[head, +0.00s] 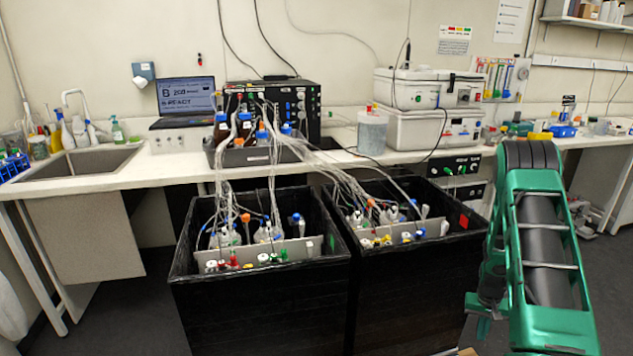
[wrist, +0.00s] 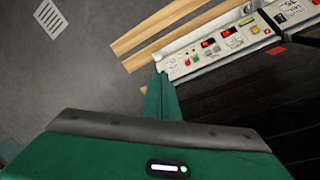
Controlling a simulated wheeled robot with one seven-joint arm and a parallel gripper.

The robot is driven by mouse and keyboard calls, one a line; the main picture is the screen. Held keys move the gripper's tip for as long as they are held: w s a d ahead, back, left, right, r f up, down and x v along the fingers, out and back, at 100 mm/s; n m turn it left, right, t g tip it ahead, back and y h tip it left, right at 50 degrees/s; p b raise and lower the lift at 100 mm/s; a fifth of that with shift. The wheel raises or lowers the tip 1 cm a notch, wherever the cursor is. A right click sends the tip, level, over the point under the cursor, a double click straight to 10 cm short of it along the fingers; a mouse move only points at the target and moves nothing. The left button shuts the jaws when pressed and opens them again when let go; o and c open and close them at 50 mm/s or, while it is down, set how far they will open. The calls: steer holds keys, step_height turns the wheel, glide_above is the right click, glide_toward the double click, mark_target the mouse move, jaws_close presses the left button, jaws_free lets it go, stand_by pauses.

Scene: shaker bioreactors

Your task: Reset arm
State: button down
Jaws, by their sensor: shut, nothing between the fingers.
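My arm (head: 540,240), green with dark grey parts, is folded at the right side of the head view, in front of the bench and beside the right black bin. My gripper (wrist: 161,88) shows in the wrist view as a narrow green pair of fingers, shut with nothing between them. It points toward a white control panel (wrist: 215,47) with red displays and buttons. I cannot tell how far the fingertips are from the panel. In the head view the fingertips cannot be made out.
Two black bins (head: 262,310) with bottles and tubing stand before the white bench (head: 130,175). A laptop (head: 187,98), a black control box (head: 300,97) and white stacked units (head: 430,128) are on the bench. Wooden slats (wrist: 165,30) lie beside the panel. Grey floor is clear at left.

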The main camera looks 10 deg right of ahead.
steer(key=s+a+r, duration=0.3)
steer(key=r, duration=0.6)
steer(key=s+a+r, duration=0.2)
steer(key=a+r, duration=0.1)
steer(key=r, duration=0.7)
steer(key=s+a+r, duration=0.3)
steer(key=a+r, duration=0.1)
steer(key=r, duration=0.5)
steer(key=s+a+r+y, duration=0.1)
steer(key=s+a+r, duration=0.5)
steer(key=s, duration=0.4)
steer(key=s+a+r, duration=0.5)
steer(key=s+a, duration=0.2)
steer(key=s, duration=0.4)
steer(key=shift+s+a+r+y, duration=0.2)
steer(key=shift+a+r+y, duration=0.15)
steer(key=shift+y, duration=0.05)
steer(key=shift+d, duration=0.1)
